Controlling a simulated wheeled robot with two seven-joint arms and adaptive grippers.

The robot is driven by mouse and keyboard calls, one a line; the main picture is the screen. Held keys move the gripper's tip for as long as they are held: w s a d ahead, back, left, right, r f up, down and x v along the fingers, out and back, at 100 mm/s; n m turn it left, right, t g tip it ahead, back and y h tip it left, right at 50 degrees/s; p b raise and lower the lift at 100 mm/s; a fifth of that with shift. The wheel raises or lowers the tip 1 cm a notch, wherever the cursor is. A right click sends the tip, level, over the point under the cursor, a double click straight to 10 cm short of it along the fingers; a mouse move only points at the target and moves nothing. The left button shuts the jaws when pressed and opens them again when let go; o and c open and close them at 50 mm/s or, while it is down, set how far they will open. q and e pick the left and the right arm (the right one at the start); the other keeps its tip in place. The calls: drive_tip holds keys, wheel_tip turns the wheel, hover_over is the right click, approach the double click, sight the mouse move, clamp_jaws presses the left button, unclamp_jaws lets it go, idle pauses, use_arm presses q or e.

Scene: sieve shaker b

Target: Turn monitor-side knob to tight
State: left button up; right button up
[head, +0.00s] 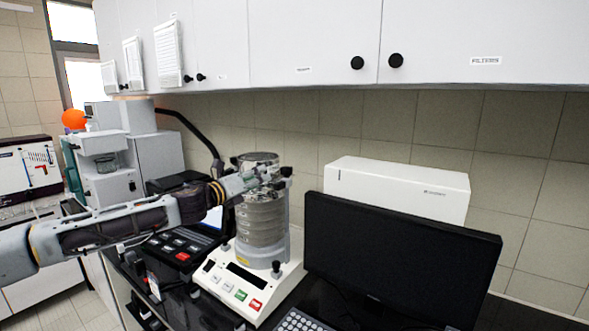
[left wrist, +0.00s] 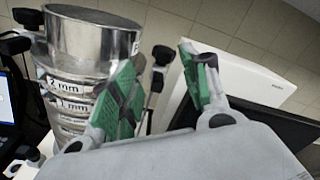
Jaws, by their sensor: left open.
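The sieve shaker (head: 246,285) stands on the bench with a stack of metal sieves (head: 260,218) on its white base. The monitor-side knob (head: 287,171) is the black knob at the top right of the stack, on the side toward the monitor. In the left wrist view this knob (left wrist: 162,53) shows between my two green-padded fingers, beyond them. My left gripper (head: 262,180) is open, in front of the upper stack; it shows large in the left wrist view (left wrist: 161,72). I cannot tell whether a finger touches the knob. My right gripper is not in view.
A black monitor (head: 400,260) stands close to the right of the shaker, with a white box (head: 395,190) behind it. Another black knob (left wrist: 27,18) is at the stack's far left. Wall cabinets (head: 310,40) hang above. A keyboard (head: 302,321) lies at the front.

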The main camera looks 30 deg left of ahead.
use_arm(q)
drive_tip(key=shift+w+d+m, duration=0.1)
drive_tip(key=shift+d+m, duration=0.1)
drive_tip(key=shift+m, duration=0.95)
drive_tip(key=shift+d+m, duration=0.15)
drive_tip(key=shift+m, duration=0.95)
drive_tip(key=shift+w+d+m, duration=0.1)
drive_tip(key=shift+d+m, duration=0.1)
drive_tip(key=shift+m, duration=0.95)
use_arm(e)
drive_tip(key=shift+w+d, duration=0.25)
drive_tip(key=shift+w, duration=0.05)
use_arm(q)
drive_tip(key=shift+w, duration=0.15)
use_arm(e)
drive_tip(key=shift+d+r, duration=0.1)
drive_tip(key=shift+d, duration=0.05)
